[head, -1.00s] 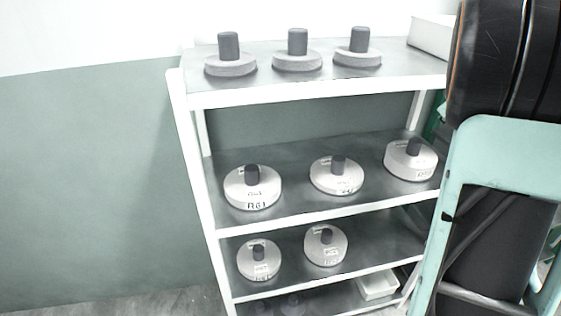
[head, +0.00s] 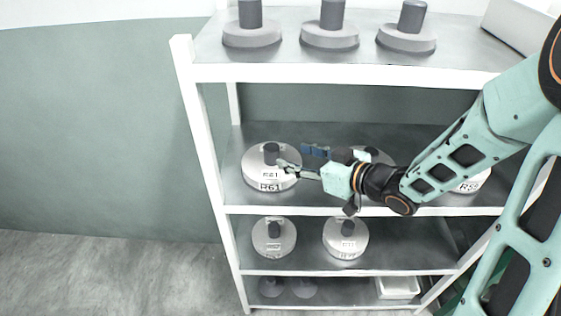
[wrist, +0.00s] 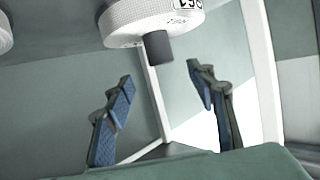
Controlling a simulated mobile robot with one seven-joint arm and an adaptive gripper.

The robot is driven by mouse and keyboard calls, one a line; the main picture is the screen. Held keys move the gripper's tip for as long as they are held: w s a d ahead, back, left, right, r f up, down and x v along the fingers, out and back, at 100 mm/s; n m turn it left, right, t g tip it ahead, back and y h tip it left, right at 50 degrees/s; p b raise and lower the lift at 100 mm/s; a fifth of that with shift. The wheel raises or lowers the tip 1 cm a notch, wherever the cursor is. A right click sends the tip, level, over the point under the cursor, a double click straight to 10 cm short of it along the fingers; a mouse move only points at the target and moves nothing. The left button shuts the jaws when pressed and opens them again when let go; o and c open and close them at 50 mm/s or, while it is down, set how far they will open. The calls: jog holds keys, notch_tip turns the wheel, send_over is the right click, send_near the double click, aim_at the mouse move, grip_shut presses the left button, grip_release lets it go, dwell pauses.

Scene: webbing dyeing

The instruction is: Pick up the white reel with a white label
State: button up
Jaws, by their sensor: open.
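A white reel (head: 262,182) with a dark knob on top and a white label marked R61 sits at the left of the middle shelf. My gripper (head: 296,160) is open at the right of its knob, with the fingers pointing left. In the wrist view the reel (wrist: 150,24) is at the top, and its dark knob lies between and beyond the tips of my open gripper (wrist: 160,72). Nothing is held. Other white reels (head: 458,182) on the same shelf are partly hidden by my arm.
Two labelled reels (head: 274,238) stand on the shelf below. Several grey reels (head: 252,32) with tall cores stand on the top shelf (head: 300,74). A white left post (head: 205,140) is close to the R61 reel. A white tray (head: 398,288) is at the bottom right.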

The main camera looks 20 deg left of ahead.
aim_at(277, 150)
jog(key=x, duration=1)
jog(key=shift+w+a+f, duration=0.1)
jog(key=shift+a, duration=0.05)
jog(key=shift+c, duration=0.4)
grip_shut()
